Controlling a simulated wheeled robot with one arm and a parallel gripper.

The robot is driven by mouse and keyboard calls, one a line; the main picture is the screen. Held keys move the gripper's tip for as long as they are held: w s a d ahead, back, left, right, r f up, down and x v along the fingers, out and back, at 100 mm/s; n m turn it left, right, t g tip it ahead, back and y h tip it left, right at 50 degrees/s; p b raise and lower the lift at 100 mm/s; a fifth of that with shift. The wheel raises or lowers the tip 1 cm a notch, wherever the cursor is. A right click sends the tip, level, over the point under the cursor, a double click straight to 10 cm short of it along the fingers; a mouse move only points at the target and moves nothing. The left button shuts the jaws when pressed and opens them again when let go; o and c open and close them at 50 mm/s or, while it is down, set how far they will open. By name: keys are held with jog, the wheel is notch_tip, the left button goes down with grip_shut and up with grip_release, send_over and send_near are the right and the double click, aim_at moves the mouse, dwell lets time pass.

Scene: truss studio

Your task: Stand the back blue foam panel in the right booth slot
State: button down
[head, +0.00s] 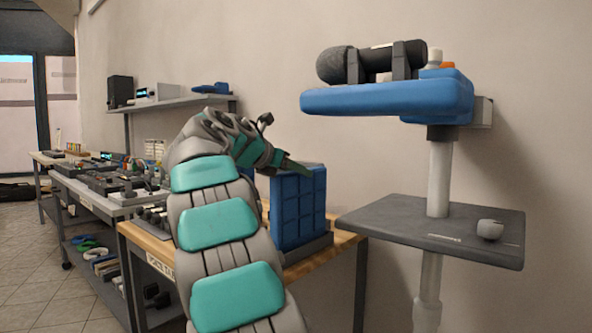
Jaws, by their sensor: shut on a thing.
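A blue foam panel (300,212) with a grid pattern stands upright on the wooden bench at the centre. My gripper (294,167) is at its top edge, shut on it. The panel's lower edge meets a dark grey base (318,243), probably part of the booth. I cannot tell whether the panel sits fully in a slot. My arm hides the left part of the base and much of the bench, so any other panel or slot there does not show.
The wooden bench (340,243) ends just right of the base. A stand with a grey shelf (470,230) and a blue top tray (390,98) rises at the right. Workbenches with equipment (105,185) line the wall at left.

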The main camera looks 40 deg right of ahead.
jog(key=shift+f, duration=0.1)
jog(key=c, duration=0.6)
grip_release()
jog(key=shift+p+v, duration=0.6)
jog(key=shift+v, duration=0.35)
jog(key=p+v, duration=0.6)
jog(key=v, duration=0.3)
